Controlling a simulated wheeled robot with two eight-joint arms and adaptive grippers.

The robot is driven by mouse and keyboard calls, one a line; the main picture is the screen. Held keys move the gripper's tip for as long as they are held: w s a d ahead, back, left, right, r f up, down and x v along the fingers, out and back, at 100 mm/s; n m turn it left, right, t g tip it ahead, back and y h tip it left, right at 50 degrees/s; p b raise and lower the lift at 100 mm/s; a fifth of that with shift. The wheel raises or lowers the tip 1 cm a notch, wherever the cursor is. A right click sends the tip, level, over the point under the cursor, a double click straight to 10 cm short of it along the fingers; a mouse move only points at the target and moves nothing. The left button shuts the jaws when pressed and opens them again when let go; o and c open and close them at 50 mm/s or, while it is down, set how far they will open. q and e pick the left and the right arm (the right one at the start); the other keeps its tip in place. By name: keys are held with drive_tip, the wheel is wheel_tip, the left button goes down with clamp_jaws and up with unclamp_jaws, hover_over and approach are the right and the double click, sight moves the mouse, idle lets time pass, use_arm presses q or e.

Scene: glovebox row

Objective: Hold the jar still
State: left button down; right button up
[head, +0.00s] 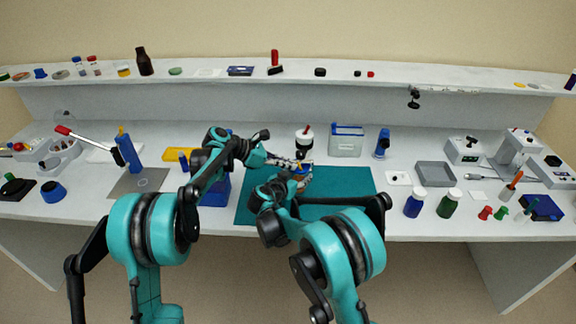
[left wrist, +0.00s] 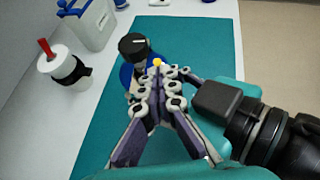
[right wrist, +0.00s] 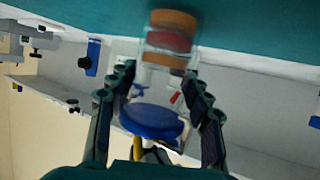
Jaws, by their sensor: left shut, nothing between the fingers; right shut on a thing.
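In the right wrist view a clear jar with a blue lid (right wrist: 150,121) and orange and red bands (right wrist: 170,40) shows upside down, against the teal mat. My right gripper (right wrist: 158,95) is shut on the jar, with one finger on each side of it. My left gripper (left wrist: 157,95) is shut and empty, its fingertips close to a blue round part (left wrist: 125,76) and a small yellow spot. Whether it touches them I cannot tell. In the head view both arms meet over the mat, and the jar is mostly hidden between the grippers.
The teal mat (head: 345,208) has free room to the right. A white cup (head: 304,145) with a black band and red stick stands behind the grippers. Blue (head: 414,205) and green (head: 449,204) bottles stand right of the mat.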

use_arm(q)
drive_tip(key=shift+r, duration=0.1)
drive_tip(key=y, duration=0.1)
drive_tip(key=d+y, duration=0.1)
drive_tip(key=y, duration=0.1)
drive_tip(key=shift+d+r+g+y, duration=0.1)
drive_tip(key=shift+r+g+y, duration=0.2)
drive_tip(key=shift+r+g, duration=0.1)
drive_tip(key=y, duration=0.2)
drive_tip(key=shift+d+r+y, duration=0.1)
drive_tip(key=shift+d+y, duration=0.1)
drive_tip(key=shift+y, duration=0.2)
drive_tip(key=shift+w+r+m+g+y, duration=0.15)
drive_tip(key=shift+m+g+y, duration=0.15)
drive_tip(key=shift+y, duration=0.3)
drive_tip(key=shift+r, duration=0.15)
idle(0.7)
drive_tip(key=shift+r, duration=0.7)
drive_tip(key=shift+a, duration=0.1)
drive_tip(key=s+a+r, duration=0.2)
drive_tip(key=a+r, duration=0.4)
drive_tip(key=a, duration=0.1)
drive_tip(key=shift+s+r, duration=0.2)
drive_tip(key=shift+r, duration=0.05)
